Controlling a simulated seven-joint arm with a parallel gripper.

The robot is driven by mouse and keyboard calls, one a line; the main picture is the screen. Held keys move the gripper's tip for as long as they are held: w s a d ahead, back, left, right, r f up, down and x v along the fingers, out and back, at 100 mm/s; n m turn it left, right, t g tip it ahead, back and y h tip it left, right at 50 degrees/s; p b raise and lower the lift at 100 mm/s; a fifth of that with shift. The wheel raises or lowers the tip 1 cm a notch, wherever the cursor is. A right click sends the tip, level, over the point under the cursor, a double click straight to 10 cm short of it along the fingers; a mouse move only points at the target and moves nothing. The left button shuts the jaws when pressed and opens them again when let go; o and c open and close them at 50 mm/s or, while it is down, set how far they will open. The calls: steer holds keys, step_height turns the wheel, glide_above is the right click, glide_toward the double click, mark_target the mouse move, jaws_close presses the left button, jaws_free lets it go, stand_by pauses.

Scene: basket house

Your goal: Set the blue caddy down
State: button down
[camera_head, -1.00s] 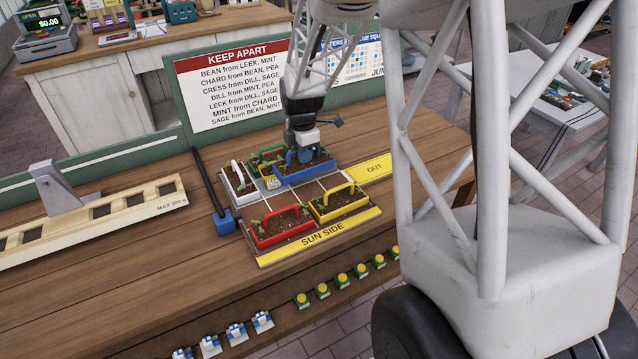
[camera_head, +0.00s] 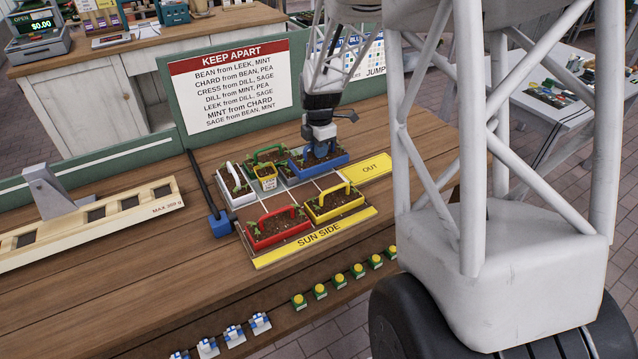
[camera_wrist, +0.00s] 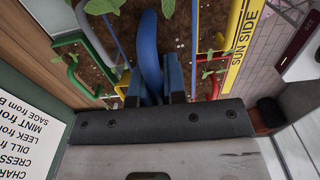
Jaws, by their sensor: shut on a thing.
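The blue caddy (camera_head: 331,165) is a soil-filled box at the back right of the gridded planting board (camera_head: 351,222). It looks level, on or just above the board; I cannot tell whether it touches. My gripper (camera_head: 319,146) is above it, shut on its blue handle. In the wrist view the blue handle (camera_wrist: 150,52) stands between the two fingers of my gripper (camera_wrist: 153,84). The gripper hides part of the caddy's soil in the head view.
A white caddy (camera_head: 222,186), a green caddy (camera_head: 268,152), a red caddy (camera_head: 278,238) and a yellow caddy (camera_head: 340,214) share the board. The yellow OUT strip (camera_head: 367,169) lies to the right.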

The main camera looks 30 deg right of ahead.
mark_target(319, 164)
steer(key=shift+f, duration=2.9)
steer(key=shift+f, duration=1.9)
steer(key=shift+f, duration=0.15)
steer(key=c, duration=1.2)
jaws_free()
steer(key=shift+o, duration=0.2)
step_height(319, 164, up, 12)
steer(key=shift+r, duration=0.15)
